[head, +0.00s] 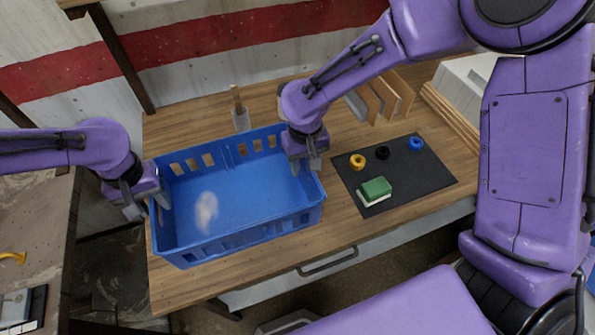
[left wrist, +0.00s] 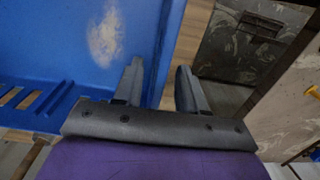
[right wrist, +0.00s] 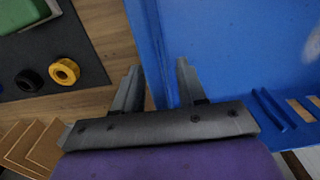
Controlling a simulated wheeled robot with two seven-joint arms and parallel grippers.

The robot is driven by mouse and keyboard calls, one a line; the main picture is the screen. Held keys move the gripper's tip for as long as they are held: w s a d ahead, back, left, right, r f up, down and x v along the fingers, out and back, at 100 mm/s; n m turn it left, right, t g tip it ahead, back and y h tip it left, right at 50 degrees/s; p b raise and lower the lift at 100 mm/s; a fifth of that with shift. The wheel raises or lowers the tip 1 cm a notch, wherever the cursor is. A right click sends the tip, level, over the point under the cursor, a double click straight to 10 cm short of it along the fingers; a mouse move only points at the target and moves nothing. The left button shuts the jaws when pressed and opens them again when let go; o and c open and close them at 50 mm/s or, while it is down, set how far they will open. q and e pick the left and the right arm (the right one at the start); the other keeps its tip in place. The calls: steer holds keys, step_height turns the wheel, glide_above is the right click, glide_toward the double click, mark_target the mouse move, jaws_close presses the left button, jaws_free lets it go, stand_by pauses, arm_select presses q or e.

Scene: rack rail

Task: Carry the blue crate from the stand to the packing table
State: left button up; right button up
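The blue crate (head: 232,196) sits level on a wooden-topped table (head: 405,212). It looks empty, with a pale worn patch on its floor. My left gripper (head: 146,205) is at the crate's left end wall. In the left wrist view the left gripper (left wrist: 158,75) has one finger inside the wall and one outside, with a gap showing. My right gripper (head: 305,165) is at the right end wall. In the right wrist view the right gripper (right wrist: 156,72) straddles that wall, fingers apart. The frames do not label this table as stand or packing table.
Right of the crate lies a dark mat (head: 405,180) with a green-and-white block (head: 374,190) and yellow, black and blue rings. A wood-handled tool (head: 240,110) and upright boards (head: 385,98) stand behind. Another worn surface (head: 35,215) is at the left. A drawer handle (head: 328,262) fronts the table.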

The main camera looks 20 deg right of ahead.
arm_select(q)
steer(key=shift+s, duration=0.1)
arm_select(e)
steer(key=shift+r, duration=0.1)
arm_select(q)
steer(key=shift+r, duration=0.35)
arm_select(e)
steer(key=shift+s, duration=0.1)
steer(key=shift+r, duration=0.3)
step_height(320, 180, up, 11)
steer(key=shift+f, duration=0.15)
arm_select(q)
step_height(320, 180, up, 11)
steer(key=shift+r, duration=0.15)
arm_select(e)
steer(key=shift+r, duration=0.35)
